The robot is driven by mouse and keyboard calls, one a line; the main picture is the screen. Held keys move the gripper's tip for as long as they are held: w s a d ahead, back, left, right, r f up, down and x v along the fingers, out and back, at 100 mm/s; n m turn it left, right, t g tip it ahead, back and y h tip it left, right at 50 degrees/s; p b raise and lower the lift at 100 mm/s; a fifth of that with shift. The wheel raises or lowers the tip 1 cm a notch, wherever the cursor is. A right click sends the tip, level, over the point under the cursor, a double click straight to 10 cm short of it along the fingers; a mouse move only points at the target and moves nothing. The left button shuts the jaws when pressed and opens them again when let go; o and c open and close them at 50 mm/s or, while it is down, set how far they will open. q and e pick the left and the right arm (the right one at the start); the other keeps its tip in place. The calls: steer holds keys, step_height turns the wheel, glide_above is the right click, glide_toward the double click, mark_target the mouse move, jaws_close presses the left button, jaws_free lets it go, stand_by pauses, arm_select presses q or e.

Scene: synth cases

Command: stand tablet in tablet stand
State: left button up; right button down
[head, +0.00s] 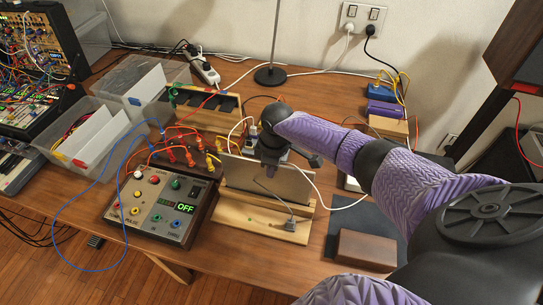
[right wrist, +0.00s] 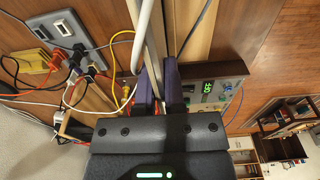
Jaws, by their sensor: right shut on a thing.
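The tablet (head: 295,187) is a thin grey-brown panel, held upright and leaning slightly back. The tablet stand (head: 240,215) is a pale wooden block at the table's front middle. The tablet's lower edge is at the stand, behind its front ledge; I cannot tell whether it rests in the slot. My right gripper (head: 271,171) is shut on the tablet's upper edge. In the right wrist view the tablet (right wrist: 154,45) shows edge-on between the fingers of my right gripper (right wrist: 158,82). My left gripper is not in view.
A control box (head: 158,205) with a green display stands left of the stand. A grey cable with a plug (head: 290,225) hangs over the stand's front. A dark wooden block (head: 362,250) lies to the right. Clear bins (head: 95,140) and many cables crowd the left and back.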

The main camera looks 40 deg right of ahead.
steer(key=shift+f, duration=0.35)
steer(key=shift+f+b, duration=0.1)
steer(key=shift+b, duration=0.2)
steer(key=shift+f+b, duration=0.35)
steer(key=shift+f, duration=0.15)
steer(key=c, duration=0.6)
jaws_free()
steer(key=shift+c, duration=0.2)
steer(key=r+p, duration=0.1)
steer(key=r, duration=0.2)
steer(key=r+p, duration=0.1)
steer(key=r, duration=0.2)
steer(key=r+p, duration=0.2)
steer(key=r, duration=0.2)
steer(key=shift+s+d, duration=0.25)
